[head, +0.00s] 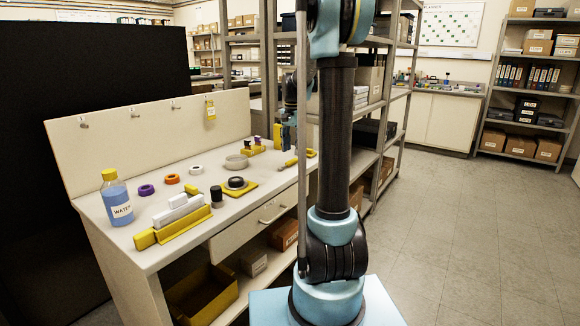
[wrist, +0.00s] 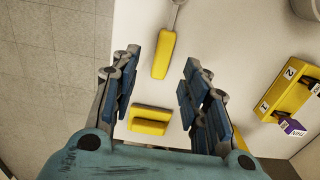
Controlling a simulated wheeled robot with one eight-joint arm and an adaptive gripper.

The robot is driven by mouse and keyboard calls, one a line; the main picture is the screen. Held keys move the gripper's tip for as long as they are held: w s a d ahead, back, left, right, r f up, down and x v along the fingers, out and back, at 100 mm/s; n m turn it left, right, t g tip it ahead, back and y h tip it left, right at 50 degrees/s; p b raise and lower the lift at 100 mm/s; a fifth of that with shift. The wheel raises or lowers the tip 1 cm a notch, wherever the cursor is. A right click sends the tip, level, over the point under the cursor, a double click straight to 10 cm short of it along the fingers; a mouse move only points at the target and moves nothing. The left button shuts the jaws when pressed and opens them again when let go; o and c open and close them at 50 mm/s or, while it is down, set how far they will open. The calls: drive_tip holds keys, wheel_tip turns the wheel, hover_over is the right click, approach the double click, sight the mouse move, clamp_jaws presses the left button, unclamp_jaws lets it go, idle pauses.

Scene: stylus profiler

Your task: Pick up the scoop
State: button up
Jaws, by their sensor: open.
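A tool with a yellow handle and a thin grey shaft, which looks like the scoop (wrist: 163,55), lies on the white bench in the wrist view. Its far end is cut off by the top edge. In the head view its yellow handle (head: 288,163) shows near the bench's right end. My gripper (wrist: 160,68) is open and empty, its blue-padded fingers on either side of the handle in the wrist view. They appear above the bench; the exact height is unclear. In the head view my gripper (head: 288,137) is partly hidden by my arm.
A small yellow block (wrist: 149,120) lies close below the handle. A yellow numbered holder (wrist: 290,92) with a purple-capped vial stands to the right. A water bottle (head: 116,198), coloured rings, a grey dish (head: 236,161) and a yellow rail stand farther left. A shelf rack stands behind.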

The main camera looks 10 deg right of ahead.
sight(291, 160)
drive_tip(key=shift+a+f, duration=0.15)
drive_tip(key=shift+f, duration=1.15)
drive_tip(key=shift+a+f, duration=0.1)
drive_tip(key=shift+f, duration=1.15)
clamp_jaws()
